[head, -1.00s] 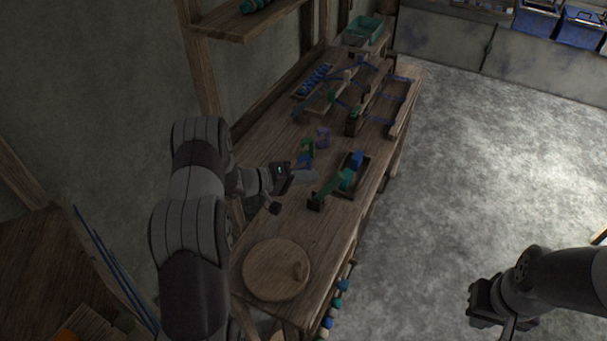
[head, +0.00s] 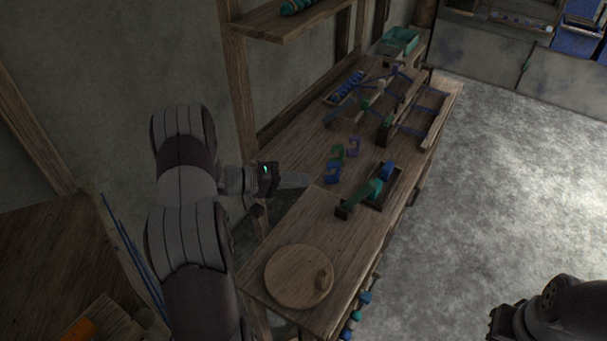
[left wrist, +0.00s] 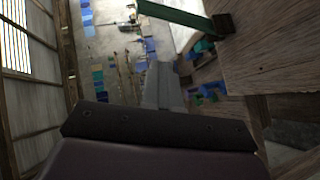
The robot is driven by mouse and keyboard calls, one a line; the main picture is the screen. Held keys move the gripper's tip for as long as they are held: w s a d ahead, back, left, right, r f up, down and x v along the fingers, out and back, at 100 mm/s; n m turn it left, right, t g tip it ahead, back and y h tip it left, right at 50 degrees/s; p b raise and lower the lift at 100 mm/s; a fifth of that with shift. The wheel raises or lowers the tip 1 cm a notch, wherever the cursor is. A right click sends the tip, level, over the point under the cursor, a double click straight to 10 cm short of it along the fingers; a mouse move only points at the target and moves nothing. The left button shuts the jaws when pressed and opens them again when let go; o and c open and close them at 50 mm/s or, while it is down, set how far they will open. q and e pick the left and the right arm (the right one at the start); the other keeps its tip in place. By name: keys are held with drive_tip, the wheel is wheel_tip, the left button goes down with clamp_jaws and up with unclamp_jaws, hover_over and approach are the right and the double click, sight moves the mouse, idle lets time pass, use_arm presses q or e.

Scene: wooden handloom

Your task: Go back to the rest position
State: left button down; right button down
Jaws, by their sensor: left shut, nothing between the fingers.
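My left gripper (head: 292,181) reaches in from the left in the head view, at the left edge of the wooden table (head: 317,225). It is shut and empty. In the left wrist view the shut fingers (left wrist: 163,88) point away from the camera, with the wooden tabletop (left wrist: 275,50) to their right. My right arm shows at the lower right of the head view, over the floor. Its fingers are cut off by the bottom edge of the picture.
A round wooden lid (head: 299,277) lies on the near end of the table. A tray with green and blue pieces (head: 379,185), small coloured clips (head: 336,160) and the wooden loom (head: 393,112) stand farther back. Open floor (head: 500,180) lies to the right.

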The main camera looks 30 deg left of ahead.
use_arm(q)
drive_tip(key=s+a+f+m+g+y, duration=0.2)
drive_tip(key=a+f+y, duration=0.5)
drive_tip(key=a+y, duration=0.3)
drive_tip(key=s+d+r+m+g, duration=0.1)
drive_tip(key=s+d+r+g, duration=0.2)
drive_tip(key=s+d, duration=0.6)
drive_tip(key=s+d+r+m+g+y, duration=0.1)
drive_tip(key=s+d+r+m+g, duration=0.1)
drive_tip(key=s+d+r, duration=0.6)
drive_tip(key=s+d+g, duration=0.1)
drive_tip(key=d, duration=0.4)
drive_tip(key=shift+s+m+g, duration=0.25)
drive_tip(key=shift+m+g, duration=0.05)
drive_tip(key=shift+g, duration=0.1)
drive_tip(key=shift+s+d, duration=0.1)
